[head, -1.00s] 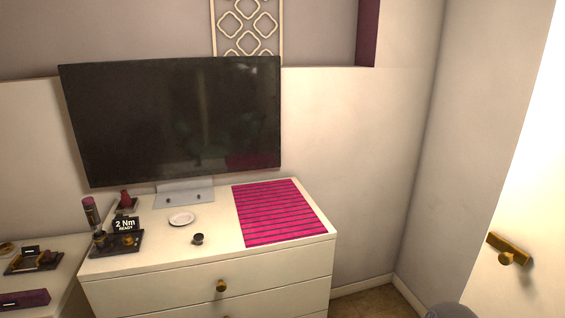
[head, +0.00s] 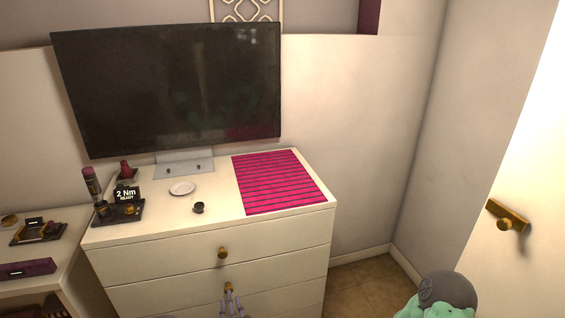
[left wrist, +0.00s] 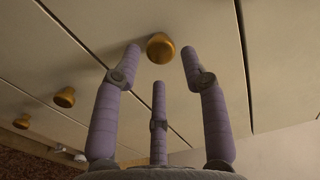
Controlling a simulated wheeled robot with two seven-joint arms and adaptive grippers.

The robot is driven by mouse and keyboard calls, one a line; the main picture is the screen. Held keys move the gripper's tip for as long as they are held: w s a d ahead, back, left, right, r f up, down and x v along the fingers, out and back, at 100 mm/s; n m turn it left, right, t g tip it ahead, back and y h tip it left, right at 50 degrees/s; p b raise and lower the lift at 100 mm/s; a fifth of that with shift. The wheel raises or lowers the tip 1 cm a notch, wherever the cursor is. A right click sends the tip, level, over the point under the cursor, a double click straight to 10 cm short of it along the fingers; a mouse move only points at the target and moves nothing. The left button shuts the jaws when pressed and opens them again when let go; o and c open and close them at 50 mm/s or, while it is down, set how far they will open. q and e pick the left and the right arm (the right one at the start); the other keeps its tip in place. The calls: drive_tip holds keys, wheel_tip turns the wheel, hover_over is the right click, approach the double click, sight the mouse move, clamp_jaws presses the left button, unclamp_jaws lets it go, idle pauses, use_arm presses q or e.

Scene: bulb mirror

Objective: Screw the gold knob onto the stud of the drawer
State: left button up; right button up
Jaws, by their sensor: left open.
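The white drawer unit (head: 285,240) has a gold knob (head: 222,252) on its top drawer. A second gold knob (head: 228,287) shows on the drawer below. My left gripper (head: 232,304), with purple fingers, is at the bottom of the head view, close to this lower knob. In the left wrist view my left gripper (left wrist: 160,62) is open, its three fingers spread. A gold knob (left wrist: 160,47) sits just beyond and between the fingertips, with no clear grip on it. More gold knobs (left wrist: 65,97) line up at the left. No bare stud shows. My right gripper is out of view.
Bare floor (head: 365,283) lies to the right.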

sight(228, 288)
use_arm(q)
drive_tip(key=n, duration=2.3)
idle(0.5)
drive_tip(key=shift+w, duration=0.15)
drive_tip(key=shift+x, duration=1.35)
drive_tip(key=c, duration=0.8)
drive_tip(key=shift+m, duration=2.4)
